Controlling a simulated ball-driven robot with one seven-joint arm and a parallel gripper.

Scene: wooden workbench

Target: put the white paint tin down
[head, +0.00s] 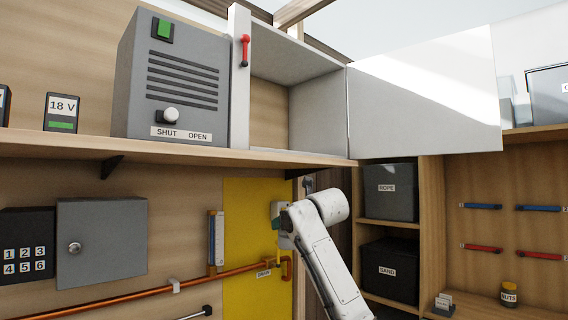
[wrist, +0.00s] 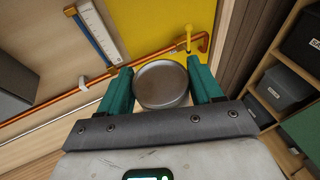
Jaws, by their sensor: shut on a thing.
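The white paint tin (wrist: 162,85) shows from above as a round, pale grey lid with a raised rim in the wrist view. My gripper (wrist: 162,78) has one green finger on each side of the tin and is shut on it. In the head view my gripper (head: 281,222) is in front of the yellow panel, below the long shelf, at the end of my white arm. The tin is hard to make out there. The tin's underside is hidden, and I cannot see a surface touching it.
A copper pipe (head: 222,273) with a yellow drain valve runs along the wall close by. The wooden shelf (head: 180,149) is above, holding a grey machine (head: 185,100). Dark bins marked ROPE (head: 390,203) and SAND (head: 388,285) stand in the shelving to the right.

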